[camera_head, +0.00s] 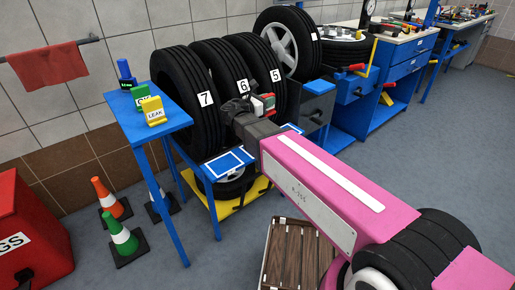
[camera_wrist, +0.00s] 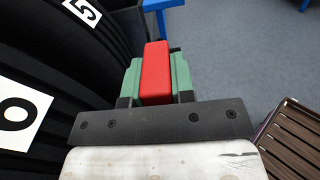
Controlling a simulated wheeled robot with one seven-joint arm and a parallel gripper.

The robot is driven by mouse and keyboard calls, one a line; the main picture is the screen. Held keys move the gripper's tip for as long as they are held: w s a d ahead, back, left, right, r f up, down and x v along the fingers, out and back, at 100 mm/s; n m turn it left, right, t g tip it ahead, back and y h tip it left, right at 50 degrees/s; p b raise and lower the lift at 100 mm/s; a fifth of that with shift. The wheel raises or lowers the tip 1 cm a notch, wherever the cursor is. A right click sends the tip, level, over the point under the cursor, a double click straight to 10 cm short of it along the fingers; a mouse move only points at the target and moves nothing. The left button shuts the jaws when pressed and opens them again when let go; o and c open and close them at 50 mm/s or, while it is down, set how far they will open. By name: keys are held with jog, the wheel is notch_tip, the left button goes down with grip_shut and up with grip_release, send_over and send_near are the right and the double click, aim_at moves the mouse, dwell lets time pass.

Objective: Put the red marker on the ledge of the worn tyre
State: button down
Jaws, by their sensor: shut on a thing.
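My gripper (camera_head: 260,106) is shut on the red marker (camera_wrist: 156,70), whose red block stands between the green finger pads in the wrist view. In the head view the marker (camera_head: 269,102) shows small, held in front of tyres 6 and 5. Three upright black tyres numbered 7 (camera_head: 180,80), 6 (camera_head: 212,62) and 5 (camera_head: 250,50) stand in a row on a blue rack. I cannot tell which is worn. A blue ledge pad with a white outline (camera_head: 228,163) lies before tyre 7; another (camera_head: 291,128) shows partly behind my arm. Anything between them is hidden.
A blue side table (camera_head: 170,119) at left holds a yellow LEAK marker (camera_head: 153,111), a green marker (camera_head: 140,95) and a blue one (camera_head: 125,73). Cones (camera_head: 123,239) and a red box (camera_head: 30,235) stand on the floor. A brown slatted crate (camera_head: 292,255) is near my base.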

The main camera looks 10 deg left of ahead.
jog(key=a, duration=0.3)
jog(key=shift+s+a+r, duration=0.25)
jog(key=shift+s, duration=0.1)
jog(key=f, duration=1.8)
jog(key=shift+s+a, duration=0.15)
jog(key=shift+a, duration=0.15)
jog(key=shift+f, duration=0.1)
jog(key=c, duration=1)
grip_release()
jog(key=shift+o, duration=0.2)
jog(key=v, duration=1.2)
jog(key=shift+s+d, duration=0.1)
